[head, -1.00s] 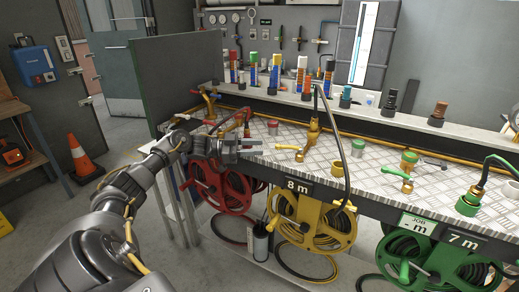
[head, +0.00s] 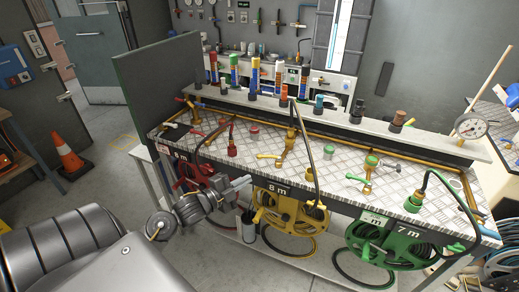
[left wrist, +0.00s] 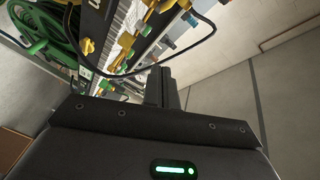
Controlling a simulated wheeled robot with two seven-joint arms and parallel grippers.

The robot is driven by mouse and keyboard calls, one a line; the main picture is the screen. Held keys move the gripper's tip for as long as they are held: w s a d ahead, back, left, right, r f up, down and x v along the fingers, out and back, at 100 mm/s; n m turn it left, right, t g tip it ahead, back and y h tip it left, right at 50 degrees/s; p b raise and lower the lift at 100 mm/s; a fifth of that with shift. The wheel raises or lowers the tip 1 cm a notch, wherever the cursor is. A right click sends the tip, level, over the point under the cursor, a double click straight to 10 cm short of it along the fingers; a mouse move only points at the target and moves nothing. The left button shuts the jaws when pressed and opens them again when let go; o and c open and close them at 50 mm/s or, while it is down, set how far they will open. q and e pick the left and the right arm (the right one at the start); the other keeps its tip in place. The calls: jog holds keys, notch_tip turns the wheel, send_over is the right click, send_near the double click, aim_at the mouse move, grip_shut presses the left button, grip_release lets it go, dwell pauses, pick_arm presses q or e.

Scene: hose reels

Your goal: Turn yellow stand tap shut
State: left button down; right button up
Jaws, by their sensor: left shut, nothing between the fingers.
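The yellow stand tap (head: 290,146) stands upright on the checker-plate bench top in the head view, its lever pointing left. A dark hose arches beside it, and the yellow hose reel (head: 290,214) marked 8 m hangs below. My left gripper (head: 241,187) is shut and empty, in front of the bench's front edge, lower than the tap and left of it, apart from it. In the left wrist view its closed fingers (left wrist: 161,88) point toward the bench side; several yellow fittings show there, but I cannot tell which is the tap. My right gripper is not in view.
The red reel (head: 196,178) is partly behind my left arm. The green reel (head: 388,243) and green tap (head: 366,177) are to the right. A row of coloured bottles (head: 254,76) stands on the back shelf. An orange cone (head: 71,158) stands on the floor at left.

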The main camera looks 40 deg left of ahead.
pick_arm(q)
jog(key=shift+w+a+f+m+g+y, duration=0.15)
jog(key=shift+a+f+m+g+y, duration=0.1)
jog(key=shift+a+m+y, duration=0.3)
jog(key=shift+w+a+f+m+g+y, duration=0.2)
jog(key=shift+a+m+y, duration=0.15)
jog(key=shift+a+m, duration=0.25)
jog(key=p, duration=0.3)
send_near(268, 157)
jog(key=w+d, duration=0.3)
jog(key=shift+w+a+f+p, duration=0.2)
jog(key=shift+w+a+p, duration=0.1)
jog(key=shift+w+a, duration=0.25)
jog(key=shift+w+a+f+p, duration=0.15)
jog(key=shift+w+a+p, duration=0.15)
jog(key=shift+w+a, duration=0.2)
jog(key=shift+w+a+f, duration=0.15)
jog(key=shift+w+a, duration=0.1)
jog(key=shift+a, duration=0.1)
